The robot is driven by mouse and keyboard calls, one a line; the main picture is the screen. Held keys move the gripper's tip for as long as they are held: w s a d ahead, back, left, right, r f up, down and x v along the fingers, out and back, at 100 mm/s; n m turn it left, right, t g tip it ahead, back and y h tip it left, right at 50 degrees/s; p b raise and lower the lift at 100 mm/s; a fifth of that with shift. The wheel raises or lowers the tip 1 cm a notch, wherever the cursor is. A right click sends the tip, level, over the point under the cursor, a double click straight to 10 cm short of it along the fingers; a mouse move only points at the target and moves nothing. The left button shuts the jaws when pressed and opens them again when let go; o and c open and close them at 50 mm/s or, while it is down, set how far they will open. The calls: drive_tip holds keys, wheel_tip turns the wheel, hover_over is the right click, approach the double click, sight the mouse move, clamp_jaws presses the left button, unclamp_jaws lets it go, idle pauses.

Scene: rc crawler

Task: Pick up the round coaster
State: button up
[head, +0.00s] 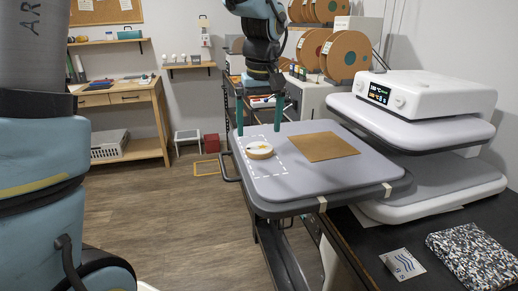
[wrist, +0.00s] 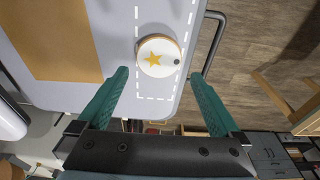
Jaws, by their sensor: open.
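The round coaster (head: 259,151) lies on the grey platen (head: 280,184) inside a white dashed outline. It has a white top and a wooden-looking rim. The wrist view shows the coaster (wrist: 158,57) with a yellow star and a small dark dot near its edge. My gripper (head: 259,130) is open with green fingers, above the platen near the coaster. In the wrist view my gripper (wrist: 161,78) has its two fingers spread wide, with the coaster beyond the tips and roughly centred between them. Nothing is held.
A flat brown sheet (head: 324,146) lies on the platen right of the coaster. A white heat press (head: 425,105) stands at the right. A speckled block (head: 475,258) and a small wavy-patterned card (head: 402,264) lie on the dark table. A metal handle (head: 224,167) juts from the platen's left side.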

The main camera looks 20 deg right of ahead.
sight(259, 147)
drive_tip(key=shift+w+d+f+p, duration=0.15)
drive_tip(key=shift+f+p, duration=0.85)
drive_tip(key=shift+f, duration=1.6)
drive_tip(key=c, duration=1.1)
